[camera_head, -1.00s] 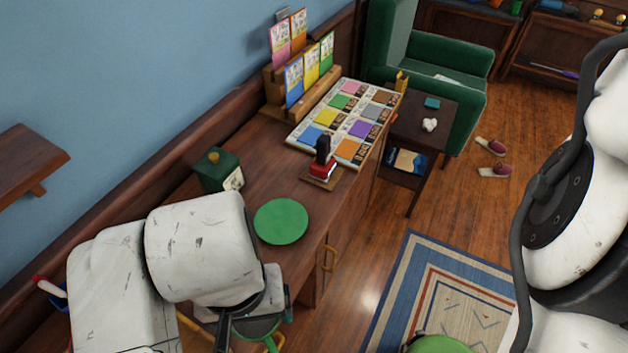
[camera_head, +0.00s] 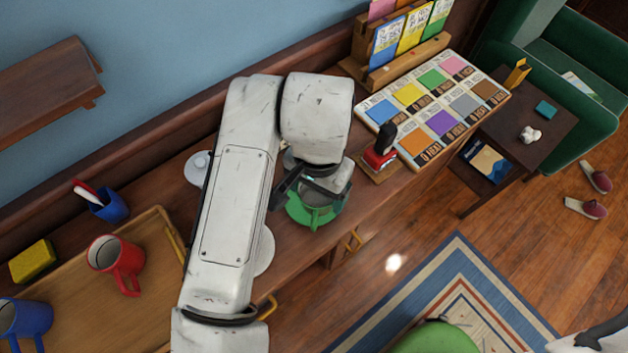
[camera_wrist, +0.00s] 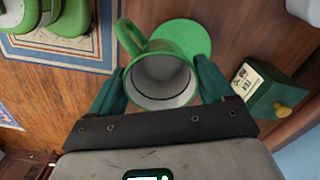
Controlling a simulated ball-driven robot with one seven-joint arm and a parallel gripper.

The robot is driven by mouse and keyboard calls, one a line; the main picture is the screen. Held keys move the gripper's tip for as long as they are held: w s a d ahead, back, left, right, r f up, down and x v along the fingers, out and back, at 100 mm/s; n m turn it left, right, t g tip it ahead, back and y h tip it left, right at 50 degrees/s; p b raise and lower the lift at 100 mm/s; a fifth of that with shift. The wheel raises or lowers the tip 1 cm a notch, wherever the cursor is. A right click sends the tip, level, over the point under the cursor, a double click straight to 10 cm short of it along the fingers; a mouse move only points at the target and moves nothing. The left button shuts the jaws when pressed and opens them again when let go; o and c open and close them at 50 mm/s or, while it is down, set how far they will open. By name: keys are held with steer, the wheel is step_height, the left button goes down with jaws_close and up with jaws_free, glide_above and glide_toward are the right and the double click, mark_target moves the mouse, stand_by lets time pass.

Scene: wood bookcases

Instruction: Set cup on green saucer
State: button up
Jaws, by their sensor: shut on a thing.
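The green cup (camera_wrist: 164,82), grey-white inside, is held between the two dark teal fingers of my gripper (camera_wrist: 160,84) in the wrist view. Its handle points up and left there, and its opening faces the camera. The flat green saucer (camera_wrist: 188,38) shows beyond the cup, partly covered by it. In the head view my gripper (camera_head: 312,188) is over the desk, with the cup and saucer as overlapping green shapes below it. My arm and gripper hide much of both. I cannot tell whether the cup touches the saucer.
A red-and-black stamp (camera_head: 380,155) stands close right of my gripper. A green box (camera_wrist: 275,98) is near the saucer. A wooden tray (camera_head: 70,300) at left holds a red mug (camera_head: 117,262) and a blue mug (camera_head: 22,320). A colour chart (camera_head: 435,105) lies behind.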

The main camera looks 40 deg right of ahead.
steer(key=w+f, duration=0.1)
steer(key=f, duration=0.1)
steer(key=w+d+f, duration=0.2)
steer(key=w+f, duration=0.1)
steer(key=shift+f+p, duration=0.35)
steer(key=shift+p, duration=0.05)
steer(key=shift+w+f, duration=0.15)
steer(key=shift+f, duration=1.5)
steer(key=o, duration=1)
steer(key=shift+f, duration=0.1)
steer(key=r, duration=1.2)
steer(key=shift+d+r+b, duration=0.15)
steer(key=shift+d+b, duration=0.05)
steer(key=shift+b, duration=0.1)
